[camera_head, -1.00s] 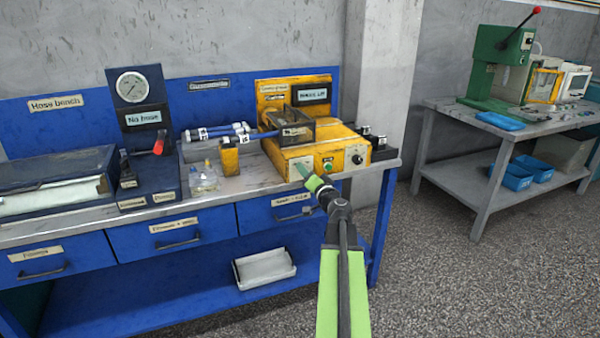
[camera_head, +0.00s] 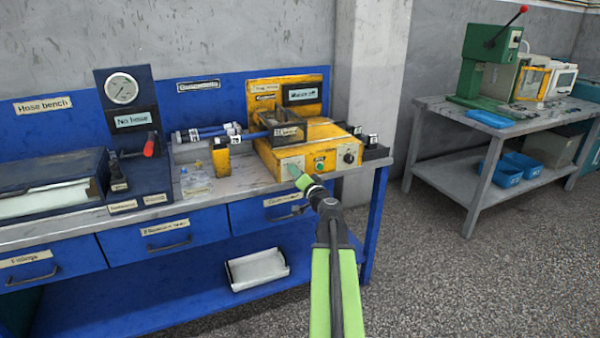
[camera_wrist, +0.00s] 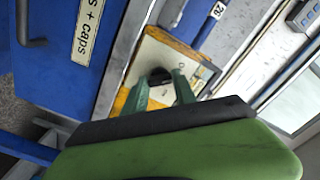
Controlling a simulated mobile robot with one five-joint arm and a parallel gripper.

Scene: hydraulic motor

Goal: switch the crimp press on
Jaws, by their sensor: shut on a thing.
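The crimp press (camera_head: 310,150) is a yellow, worn box on the right end of the blue bench. Its pale front panel has a green button (camera_head: 320,165) and a black knob (camera_head: 349,157). A sign (camera_head: 302,93) on its back plate seems to end in "off". My gripper (camera_head: 297,174) is at the left part of the front panel. In the wrist view, the green fingers (camera_wrist: 162,80) are closed around a small black control (camera_wrist: 160,73) on the panel. The fingers hide this control in the head view, and its setting cannot be read.
A small black box (camera_head: 376,149) stands right of the press. Blue-ended hoses (camera_head: 200,133) and a yellow block (camera_head: 221,160) lie to its left. Labelled blue drawers (camera_head: 270,207) are below the bench top. A grey table (camera_head: 440,140) with a green lever machine (camera_head: 486,65) stands apart at right.

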